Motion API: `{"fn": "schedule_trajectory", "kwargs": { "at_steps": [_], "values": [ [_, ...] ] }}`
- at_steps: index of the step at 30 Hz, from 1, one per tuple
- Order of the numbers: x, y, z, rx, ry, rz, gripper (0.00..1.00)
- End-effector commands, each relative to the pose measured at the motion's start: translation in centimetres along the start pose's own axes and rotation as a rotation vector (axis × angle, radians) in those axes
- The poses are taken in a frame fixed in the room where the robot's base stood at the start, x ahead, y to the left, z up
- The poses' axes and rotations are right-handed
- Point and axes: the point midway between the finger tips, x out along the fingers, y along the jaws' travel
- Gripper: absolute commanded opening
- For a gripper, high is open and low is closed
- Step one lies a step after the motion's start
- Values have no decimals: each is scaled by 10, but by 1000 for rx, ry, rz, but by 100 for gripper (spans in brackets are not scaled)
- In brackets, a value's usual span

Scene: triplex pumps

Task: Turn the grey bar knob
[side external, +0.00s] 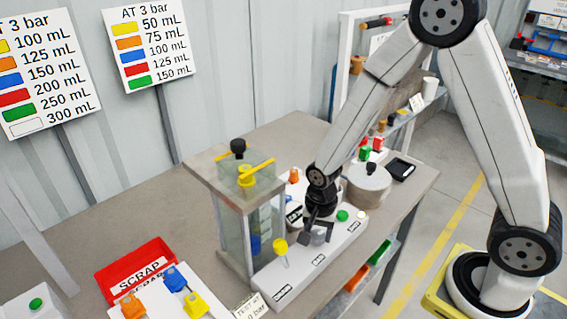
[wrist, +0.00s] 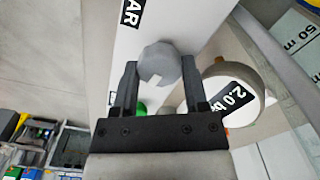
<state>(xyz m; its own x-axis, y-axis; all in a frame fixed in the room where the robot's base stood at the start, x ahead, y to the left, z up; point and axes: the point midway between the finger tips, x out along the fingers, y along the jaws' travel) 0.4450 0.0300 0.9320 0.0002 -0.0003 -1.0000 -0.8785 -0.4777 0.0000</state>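The grey bar knob (wrist: 158,62) shows in the wrist view as a rounded, faceted grey piece between my fingertips. In the side external view the knob (side external: 320,233) sits on the long white panel, partly hidden by my fingers. My gripper (side external: 317,229) points down at it, one finger on each side. In the wrist view my gripper (wrist: 159,66) has its fingers apart, their inner edges very close to the knob's sides. I cannot tell whether they touch it.
A yellow knob (side external: 280,246) and a green button (side external: 342,215) flank it on the white panel (side external: 318,262). A clear tank (side external: 236,215) stands left. A round gauge (wrist: 231,85) is close to my right finger in the wrist view. A red scrap tray (side external: 134,268) lies front left.

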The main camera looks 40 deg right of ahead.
Motion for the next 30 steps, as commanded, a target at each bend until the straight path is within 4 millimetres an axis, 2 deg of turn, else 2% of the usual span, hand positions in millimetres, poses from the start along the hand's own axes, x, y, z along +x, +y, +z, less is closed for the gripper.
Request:
{"fn": "schedule_trajectory", "kwargs": {
  "at_steps": [14,20,30],
  "values": [
    [0,0,0,-73,0,0,0],
    [0,0,0,-190,0,0,0],
    [0,0,0,-489,0,0,0]
  ]
}}
